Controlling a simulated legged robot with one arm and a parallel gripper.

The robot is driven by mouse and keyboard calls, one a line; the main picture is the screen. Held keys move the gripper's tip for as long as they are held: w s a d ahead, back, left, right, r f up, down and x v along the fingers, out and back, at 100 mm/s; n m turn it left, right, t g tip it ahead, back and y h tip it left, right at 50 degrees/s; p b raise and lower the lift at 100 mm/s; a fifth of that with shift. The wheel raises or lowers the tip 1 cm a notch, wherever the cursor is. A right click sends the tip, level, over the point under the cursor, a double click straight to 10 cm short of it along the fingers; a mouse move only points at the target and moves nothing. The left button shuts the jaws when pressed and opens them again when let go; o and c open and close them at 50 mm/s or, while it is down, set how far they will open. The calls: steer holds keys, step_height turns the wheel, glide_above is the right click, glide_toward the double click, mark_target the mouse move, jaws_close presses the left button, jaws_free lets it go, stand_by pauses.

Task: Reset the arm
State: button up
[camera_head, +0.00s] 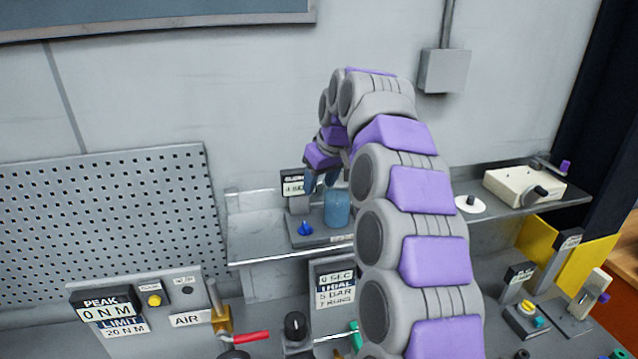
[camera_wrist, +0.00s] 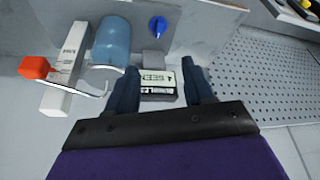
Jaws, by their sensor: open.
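My gripper (camera_head: 322,180) is at the end of my raised purple and grey arm, above the shelf by the back wall. In the wrist view my gripper (camera_wrist: 164,90) has its two dark fingers spread apart, with nothing between them but the view of a small label display (camera_wrist: 155,90) beyond. A blue cylinder (camera_head: 337,208) stands on the shelf just below and right of the gripper; it also shows in the wrist view (camera_wrist: 112,42). A blue knob (camera_head: 305,228) sits on the base to its left. I cannot tell whether the fingers touch anything.
The shelf (camera_head: 270,245) carries a white box with a black lever (camera_head: 525,187) at right. A pegboard (camera_head: 110,220) stands at left. Below are a PEAK/LIMIT display (camera_head: 107,310), a red-handled valve (camera_head: 250,337) and a yellow panel (camera_head: 590,260).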

steer(key=s+d+f+m+g+b, duration=0.1)
steer(key=s+d+f+m+b, duration=0.1)
steer(key=s+f+b, duration=0.4)
steer(key=s+d+f+m+g+h+b, duration=0.1)
steer(key=s+d+f+b, duration=0.4)
steer(key=s+f, duration=1.2)
steer(key=s+d+f+m+g+h+b, duration=0.1)
steer(key=s+d+f+m+g+b, duration=0.2)
steer(key=s, duration=2.2)
step_height(320, 180, down, 9)
steer(key=b, duration=0.4)
steer(key=shift+s+d+f, duration=0.15)
steer(key=shift+s+d, duration=0.15)
steer(key=shift+d, duration=0.1)
